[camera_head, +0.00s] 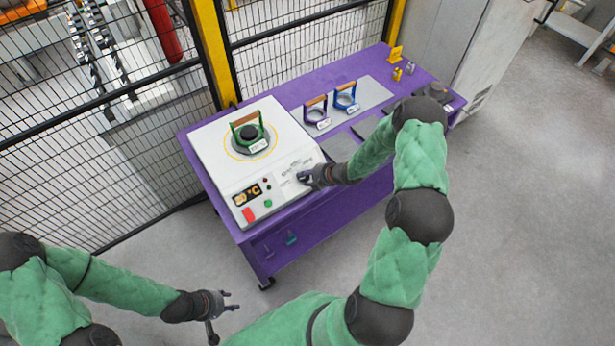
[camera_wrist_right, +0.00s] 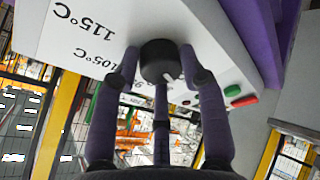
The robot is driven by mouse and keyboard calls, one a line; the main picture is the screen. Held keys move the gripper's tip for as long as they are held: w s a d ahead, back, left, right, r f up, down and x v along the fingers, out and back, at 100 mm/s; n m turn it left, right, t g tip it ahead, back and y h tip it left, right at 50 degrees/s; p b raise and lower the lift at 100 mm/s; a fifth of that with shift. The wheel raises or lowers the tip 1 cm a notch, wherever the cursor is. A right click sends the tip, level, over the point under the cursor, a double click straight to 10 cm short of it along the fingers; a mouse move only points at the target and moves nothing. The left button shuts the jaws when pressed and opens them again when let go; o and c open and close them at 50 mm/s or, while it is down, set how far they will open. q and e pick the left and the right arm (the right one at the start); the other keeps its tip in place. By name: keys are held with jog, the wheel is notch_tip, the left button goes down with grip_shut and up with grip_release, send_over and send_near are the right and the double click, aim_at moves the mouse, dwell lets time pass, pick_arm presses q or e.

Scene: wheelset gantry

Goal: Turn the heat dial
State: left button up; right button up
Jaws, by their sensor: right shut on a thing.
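The heat dial (camera_wrist_right: 158,62) is a black round knob with a white pointer mark on the white heater's panel, seen in the right wrist view. Temperature labels, among them 115°C and 105°C, are printed beside it. My right gripper (camera_wrist_right: 160,75) has its fingers closed around the dial. In the head view my right gripper (camera_head: 304,177) is at the panel's right part and hides the dial. The white heater (camera_head: 215,150) stands on the purple table and has a lit °C display (camera_head: 246,194). My left gripper (camera_head: 228,301) is open and empty, low at the left, away from the table.
A green ring with a brown handle (camera_head: 250,133) sits on the heater. Purple (camera_head: 316,112) and blue (camera_head: 345,97) handled rings stand on a grey plate. Red (camera_head: 249,215) and green (camera_head: 268,203) buttons are on the panel. A mesh fence (camera_head: 110,130) runs behind the table (camera_head: 280,232).

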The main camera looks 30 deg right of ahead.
jog(key=m+b, duration=0.1)
jog(key=m, duration=0.1)
jog(key=m+b, duration=0.1)
jog(key=m, duration=0.1)
jog(key=m+t, duration=0.1)
jog(key=m, duration=0.1)
jog(key=shift+s+a+f+b, duration=0.2)
jog(key=shift+s+f+b, duration=0.1)
jog(key=shift+b, duration=0.1)
jog(key=m+h+b, duration=0.1)
jog(key=m, duration=0.2)
jog(key=m+t+b, duration=0.1)
jog(key=m, duration=0.2)
jog(key=shift+a+h, duration=0.1)
jog(key=shift+h, duration=0.3)
jog(key=m+b, duration=0.1)
jog(key=m, duration=0.2)
jog(key=m+h, duration=0.1)
jog(key=m, duration=0.2)
jog(key=shift+a+t+h+b, duration=0.15)
jog(key=shift+t+h+b, duration=0.15)
jog(key=shift+b, duration=0.1)
jog(key=m, duration=0.3)
jog(key=m+h+b, duration=0.1)
jog(key=m, duration=0.2)
jog(key=shift+a+r+m+h, duration=0.1)
jog(key=shift+m+h, duration=0.2)
jog(key=o, duration=1.1)
jog(key=shift+w, duration=0.15)
jog(key=shift+r, duration=0.15)
